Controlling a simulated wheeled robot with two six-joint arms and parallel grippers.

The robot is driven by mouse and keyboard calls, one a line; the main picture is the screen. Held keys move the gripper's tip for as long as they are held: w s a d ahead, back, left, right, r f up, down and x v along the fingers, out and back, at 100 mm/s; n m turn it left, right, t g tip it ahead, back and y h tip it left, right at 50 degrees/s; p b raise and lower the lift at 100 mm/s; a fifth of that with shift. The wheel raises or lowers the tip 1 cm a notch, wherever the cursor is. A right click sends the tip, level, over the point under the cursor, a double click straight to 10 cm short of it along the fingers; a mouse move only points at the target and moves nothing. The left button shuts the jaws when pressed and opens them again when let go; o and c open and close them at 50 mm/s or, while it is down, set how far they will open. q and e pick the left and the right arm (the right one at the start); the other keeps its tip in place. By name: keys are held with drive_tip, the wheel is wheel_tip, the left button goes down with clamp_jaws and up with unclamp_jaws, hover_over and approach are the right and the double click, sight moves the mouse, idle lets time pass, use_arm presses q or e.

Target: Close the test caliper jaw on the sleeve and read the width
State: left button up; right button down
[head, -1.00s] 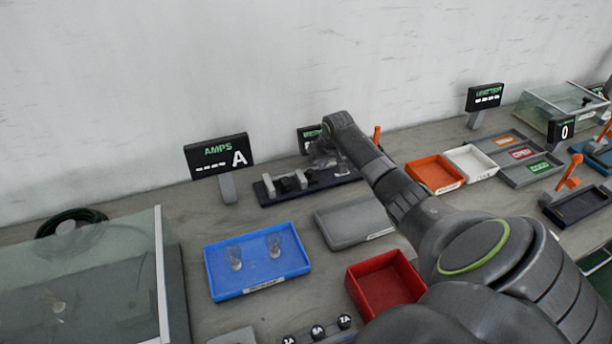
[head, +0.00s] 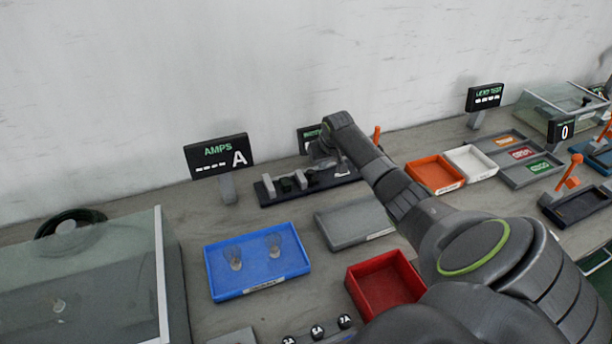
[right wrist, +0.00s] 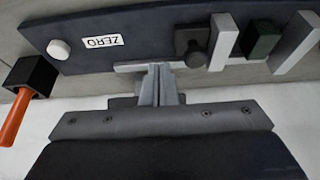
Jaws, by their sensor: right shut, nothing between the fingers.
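The test caliper's dark base (head: 325,182) lies near the wall in the head view; it also fills the top of the right wrist view (right wrist: 130,25). Two pale upright jaws (right wrist: 223,42) (right wrist: 297,46) stand on it. The dark green sleeve (right wrist: 263,40) stands between them, very close to the left one in the wrist view; contact is unclear. A dark block with a round knob (right wrist: 194,50) is beside that jaw. My right gripper (right wrist: 160,78) is shut and empty, its tips by a pale bar left of the knob. The caliper display (head: 308,138) is partly hidden by my arm.
A "ZERO" label (right wrist: 102,42) and white button (right wrist: 59,49) are on the base. An orange lever (right wrist: 14,118) is beside it. The AMPS display (head: 217,155), a blue tray (head: 257,262), a grey tray (head: 352,224) and a red bin (head: 383,284) are nearby.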

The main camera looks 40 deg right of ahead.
sight(303, 176)
drive_tip(key=shift+f, duration=0.1)
idle(0.4)
drive_tip(key=shift+f+b, duration=0.5)
drive_tip(key=shift+f, duration=1.05)
drive_tip(key=shift+a, duration=0.1)
drive_tip(key=shift+w+a+r+p, duration=0.1)
drive_tip(key=shift+w+a+p, duration=0.1)
drive_tip(key=shift+a+p, duration=0.25)
drive_tip(key=shift+w+a+p, duration=0.2)
drive_tip(key=shift+a+p, duration=0.05)
drive_tip(key=shift+a, duration=0.4)
drive_tip(key=shift+w+a+p, duration=0.2)
drive_tip(key=shift+a+p, duration=0.1)
drive_tip(key=shift+a, duration=0.4)
drive_tip(key=shift+w+a+p, duration=0.2)
drive_tip(key=shift+a+p, duration=0.05)
drive_tip(key=shift+a, duration=0.4)
drive_tip(key=shift+w+a+p, duration=0.2)
drive_tip(key=shift+a+p, duration=0.1)
drive_tip(key=shift+a, duration=0.5)
drive_tip(key=shift+d, duration=0.25)
drive_tip(key=shift+s+d, duration=0.1)
drive_tip(key=shift+d, duration=0.25)
drive_tip(key=shift+p, duration=0.3)
